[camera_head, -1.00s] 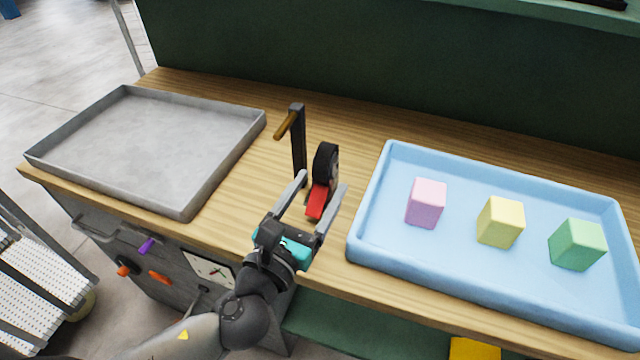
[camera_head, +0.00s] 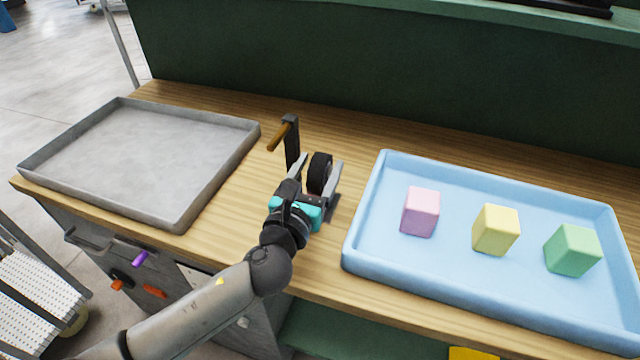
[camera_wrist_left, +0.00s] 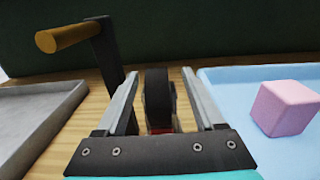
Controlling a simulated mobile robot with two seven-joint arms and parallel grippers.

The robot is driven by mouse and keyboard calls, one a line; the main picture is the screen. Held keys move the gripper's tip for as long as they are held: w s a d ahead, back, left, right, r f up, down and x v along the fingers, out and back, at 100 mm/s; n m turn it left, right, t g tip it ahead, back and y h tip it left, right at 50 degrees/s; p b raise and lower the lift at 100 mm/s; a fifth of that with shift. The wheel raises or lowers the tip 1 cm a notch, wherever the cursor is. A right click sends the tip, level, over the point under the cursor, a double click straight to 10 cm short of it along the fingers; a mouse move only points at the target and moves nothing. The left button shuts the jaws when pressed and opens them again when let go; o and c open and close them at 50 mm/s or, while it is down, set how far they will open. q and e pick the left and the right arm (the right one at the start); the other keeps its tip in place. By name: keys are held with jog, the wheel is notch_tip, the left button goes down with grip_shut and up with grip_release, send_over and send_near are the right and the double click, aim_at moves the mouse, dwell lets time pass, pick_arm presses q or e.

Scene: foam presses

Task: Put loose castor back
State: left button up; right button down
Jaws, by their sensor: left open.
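The loose castor (camera_head: 319,173) has a black wheel and stands on the wooden bench between the two trays. It also shows in the left wrist view (camera_wrist_left: 158,98), where a bit of its red part is visible low down. My left gripper (camera_head: 318,170) is open, with one finger on each side of the castor. In the left wrist view its fingers (camera_wrist_left: 160,85) stand apart from the wheel. The castor's lower part is mostly hidden by my gripper. My right gripper is not in view.
A dark post with a brown peg (camera_head: 291,145) stands just left of the castor, close to my left finger. A grey tray (camera_head: 180,222) lies left. A blue tray (camera_head: 362,215) with pink (camera_head: 420,211), yellow (camera_head: 495,230) and green (camera_head: 572,250) blocks lies right.

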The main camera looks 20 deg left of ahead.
pick_arm(q)
jog(key=shift+w+a+b, duration=0.1)
jog(key=shift+w+b, duration=0.35)
jog(key=shift+w, duration=2.25)
jog(key=shift+c, duration=0.2)
grip_shut()
jog(key=shift+r, duration=0.1)
